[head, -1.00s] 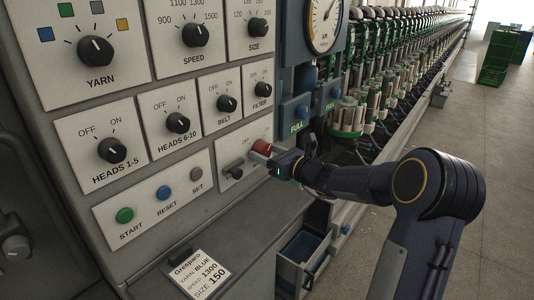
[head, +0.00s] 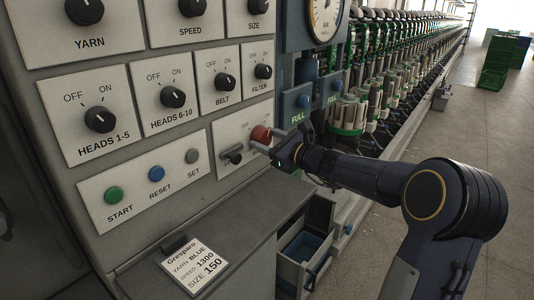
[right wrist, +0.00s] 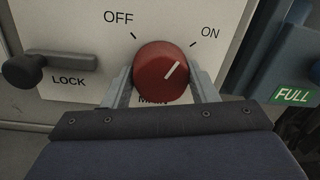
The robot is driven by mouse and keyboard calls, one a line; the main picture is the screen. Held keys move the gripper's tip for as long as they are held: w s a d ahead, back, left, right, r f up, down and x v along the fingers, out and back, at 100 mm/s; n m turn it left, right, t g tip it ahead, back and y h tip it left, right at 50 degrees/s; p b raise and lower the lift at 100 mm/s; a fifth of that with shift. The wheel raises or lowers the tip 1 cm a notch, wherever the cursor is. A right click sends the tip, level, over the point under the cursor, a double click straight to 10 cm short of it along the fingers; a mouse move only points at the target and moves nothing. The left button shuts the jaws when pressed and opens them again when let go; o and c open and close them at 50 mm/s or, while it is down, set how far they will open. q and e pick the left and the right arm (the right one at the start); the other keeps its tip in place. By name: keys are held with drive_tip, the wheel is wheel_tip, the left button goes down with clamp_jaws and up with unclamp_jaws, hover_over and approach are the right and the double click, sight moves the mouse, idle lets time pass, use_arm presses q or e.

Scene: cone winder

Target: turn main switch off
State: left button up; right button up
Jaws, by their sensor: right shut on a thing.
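The red main switch (right wrist: 162,72) is a round knob with a white pointer line. In the right wrist view its line points up and right, towards the ON mark. It also shows in the head view (head: 260,134) on the lower right panel. My right gripper (right wrist: 163,88) has a finger on each side of the knob and is shut on it. It partly hides the MAIN label. In the head view my right gripper (head: 272,143) reaches the panel from the right. My left gripper is not in view.
A dark LOCK lever (right wrist: 50,65) sits left of the knob. Black selector knobs and the START button (head: 113,195) are on the panels. A settings card (head: 194,264) lies on the ledge below. An open drawer (head: 304,252) sticks out under the ledge.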

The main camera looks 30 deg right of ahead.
drive_tip(key=n+b, duration=0.3)
drive_tip(key=b, duration=0.1)
drive_tip(key=n+b, duration=0.4)
drive_tip(key=b, duration=0.1)
drive_tip(key=n+y+b, duration=0.1)
drive_tip(key=n+b, duration=0.3)
drive_tip(key=b, duration=0.1)
drive_tip(key=shift+f, duration=0.35)
drive_tip(key=shift+r+n+b, duration=0.2)
drive_tip(key=shift+n+b, duration=1.15)
drive_tip(key=shift+n, duration=0.45)
drive_tip(key=o, duration=1)
drive_tip(key=shift+c, duration=0.2)
drive_tip(key=v, duration=0.7)
drive_tip(key=shift+s+d, duration=0.25)
drive_tip(key=shift+s, duration=0.1)
